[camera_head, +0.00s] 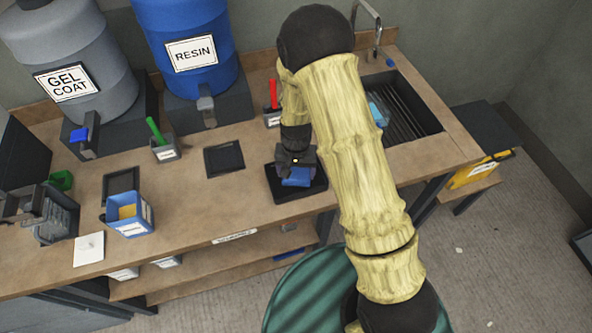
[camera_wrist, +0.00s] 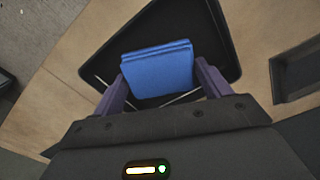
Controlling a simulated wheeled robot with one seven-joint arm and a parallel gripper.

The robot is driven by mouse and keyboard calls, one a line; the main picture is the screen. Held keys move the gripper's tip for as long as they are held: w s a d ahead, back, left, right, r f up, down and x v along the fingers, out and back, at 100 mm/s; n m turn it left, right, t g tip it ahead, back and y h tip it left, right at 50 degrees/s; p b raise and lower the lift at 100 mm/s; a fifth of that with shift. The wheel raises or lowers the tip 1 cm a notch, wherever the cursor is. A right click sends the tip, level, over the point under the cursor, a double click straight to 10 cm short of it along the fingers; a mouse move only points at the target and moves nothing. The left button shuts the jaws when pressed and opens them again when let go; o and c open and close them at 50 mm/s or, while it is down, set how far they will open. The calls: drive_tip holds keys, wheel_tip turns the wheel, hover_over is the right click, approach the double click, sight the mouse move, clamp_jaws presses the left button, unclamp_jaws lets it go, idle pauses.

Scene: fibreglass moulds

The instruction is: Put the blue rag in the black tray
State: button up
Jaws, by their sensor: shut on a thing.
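The blue rag (camera_head: 297,178) is a small folded cloth. It shows large in the wrist view (camera_wrist: 158,68), between the two fingers of my gripper (camera_wrist: 160,82). My gripper (camera_head: 296,168) is shut on the rag and points down over the black tray (camera_head: 290,193). In the wrist view the black tray (camera_wrist: 215,45) lies behind and around the rag. I cannot tell whether the rag touches the tray floor. Part of the tray is hidden by my gripper and the rag.
A flat black square (camera_head: 224,158) lies left of the tray. A blue container (camera_head: 130,215), a grey cup with a green handle (camera_head: 165,150) and the resin drum (camera_head: 185,45) stand further left and back. A sink (camera_head: 415,115) is at the right.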

sight(296, 173)
drive_tip(key=shift+f, duration=0.4)
drive_tip(key=shift+f, duration=0.15)
drive_tip(key=o, duration=1)
wheel_tip(296, 173, up, 12)
drive_tip(key=shift+r+b, duration=0.15)
drive_tip(key=shift+b, duration=1.1)
